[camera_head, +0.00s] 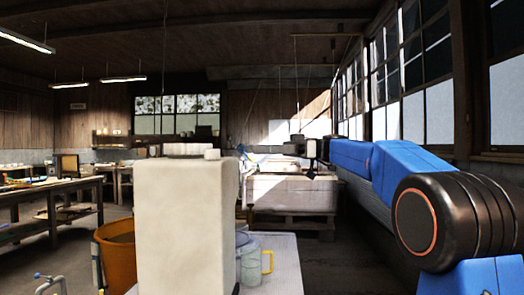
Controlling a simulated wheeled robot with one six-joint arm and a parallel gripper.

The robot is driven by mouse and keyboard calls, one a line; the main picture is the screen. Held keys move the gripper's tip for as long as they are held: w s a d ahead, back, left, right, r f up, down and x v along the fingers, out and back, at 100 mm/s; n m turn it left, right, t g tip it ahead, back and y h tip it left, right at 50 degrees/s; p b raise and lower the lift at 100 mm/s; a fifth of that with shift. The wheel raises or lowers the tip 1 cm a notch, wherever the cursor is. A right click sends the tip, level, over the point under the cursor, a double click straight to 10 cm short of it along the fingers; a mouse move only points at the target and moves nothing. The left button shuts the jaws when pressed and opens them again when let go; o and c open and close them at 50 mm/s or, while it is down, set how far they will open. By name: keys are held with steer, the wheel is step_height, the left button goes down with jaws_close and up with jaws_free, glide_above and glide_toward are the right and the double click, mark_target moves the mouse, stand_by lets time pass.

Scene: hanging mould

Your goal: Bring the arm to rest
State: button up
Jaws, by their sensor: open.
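My blue arm reaches in from the lower right, bends at a large black joint, and extends away toward the middle of the view. My gripper (311,173) is at its far end, small and dark, pointing down in front of a pale block-like tub. The jaws are open, and I see nothing held between them. The finger details are too small to make out.
A tall off-white block (182,225) stands close in front, hiding part of the room. An orange bucket (117,252) is left. Workbenches (60,187) line the left; windows line the right wall.

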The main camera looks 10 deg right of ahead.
steer(key=shift+d, duration=0.1)
stand_by(0.3)
steer(key=s+a+f+m+t+h, duration=0.15)
steer(key=s+f+m+h, duration=0.25)
steer(key=s+f+m, duration=0.45)
steer(key=s+a+f+m+t+h, duration=0.15)
steer(key=s+f+m+h, duration=0.35)
steer(key=f, duration=0.6)
steer(key=s+d+f+m+t+h, duration=0.1)
steer(key=s+d+f+m+h, duration=0.1)
steer(key=s+d+f, duration=0.3)
steer(key=s+d+f+m+t+h, duration=0.1)
steer(key=s+d+f+h, duration=0.3)
steer(key=s+f, duration=0.5)
steer(key=s+d+f+m+t+h, duration=0.1)
steer(key=s+d+f, duration=0.6)
steer(key=f, duration=0.7)
steer(key=shift+s+d+f+m+t+h, duration=0.15)
steer(key=shift+d+f+m+t+h, duration=0.15)
steer(key=shift+m+h, duration=0.65)
